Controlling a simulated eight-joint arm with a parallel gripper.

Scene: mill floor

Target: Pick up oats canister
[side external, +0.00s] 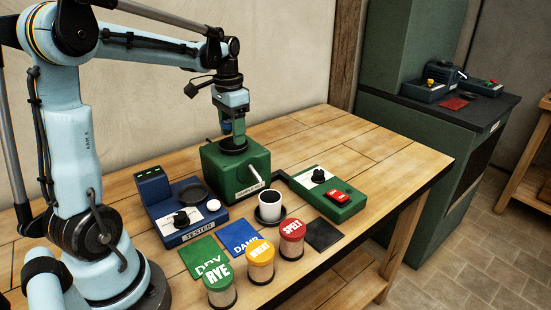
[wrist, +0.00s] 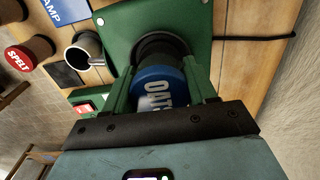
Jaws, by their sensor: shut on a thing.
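The oats canister (wrist: 157,90) has a blue lid with white lettering, partly cut off by my wrist in the wrist view. My gripper (wrist: 162,78) is shut on it, with one green finger on each side. In the side external view my gripper (side external: 233,127) points down over the green mill box (side external: 236,172), at the dark round opening on its top. The canister is mostly hidden by the fingers there. I cannot tell whether it rests in the opening or hangs just above it.
The rye (side external: 219,285), wheat (side external: 260,262) and spelt (side external: 291,239) canisters line the front. The wooden table's (side external: 375,150) right side is clear.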

